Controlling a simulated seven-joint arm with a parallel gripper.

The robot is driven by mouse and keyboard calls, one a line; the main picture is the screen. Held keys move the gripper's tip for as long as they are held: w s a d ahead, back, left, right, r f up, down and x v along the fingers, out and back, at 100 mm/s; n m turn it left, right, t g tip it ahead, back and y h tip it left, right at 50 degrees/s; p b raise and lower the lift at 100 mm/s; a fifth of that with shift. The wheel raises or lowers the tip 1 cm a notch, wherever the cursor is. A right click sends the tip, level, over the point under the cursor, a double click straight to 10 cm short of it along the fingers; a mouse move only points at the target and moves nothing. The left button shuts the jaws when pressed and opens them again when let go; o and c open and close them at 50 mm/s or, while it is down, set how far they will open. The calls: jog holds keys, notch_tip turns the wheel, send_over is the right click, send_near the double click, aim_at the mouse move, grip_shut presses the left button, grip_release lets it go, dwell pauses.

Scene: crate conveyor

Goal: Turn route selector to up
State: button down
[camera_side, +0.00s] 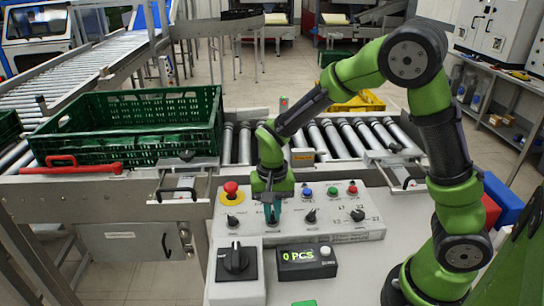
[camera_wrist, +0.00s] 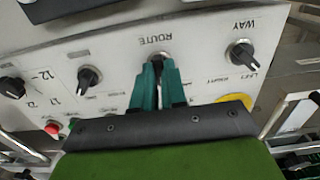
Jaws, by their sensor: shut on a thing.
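The route selector (camera_wrist: 157,61) is a small dark knob below the upside-down word ROUTE in the wrist view. My gripper (camera_wrist: 158,84) has its two teal fingers closed around this knob. The fingers cover most of it, so I cannot tell which way it points. In the side view my gripper (camera_side: 272,214) reaches down onto the grey control panel (camera_side: 345,236), and the knob is hidden behind the fingers.
The way selector (camera_wrist: 241,53) and another black selector (camera_wrist: 88,78) flank the knob. A red emergency button (camera_side: 231,189) and several coloured buttons stand close by. A counter display (camera_side: 307,257) and a large black switch (camera_side: 237,259) sit in front. A green crate (camera_side: 140,150) stands behind.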

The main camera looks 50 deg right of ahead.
aim_at(273, 215)
jog(key=m, duration=0.4)
jog(key=shift+m, duration=0.3)
jog(key=m, duration=0.4)
jog(key=shift+r, duration=0.1)
dwell(0.4)
jog(key=c, duration=1.2)
grip_release()
notch_tip(273, 215, up, 17)
jog(key=shift+f, duration=0.1)
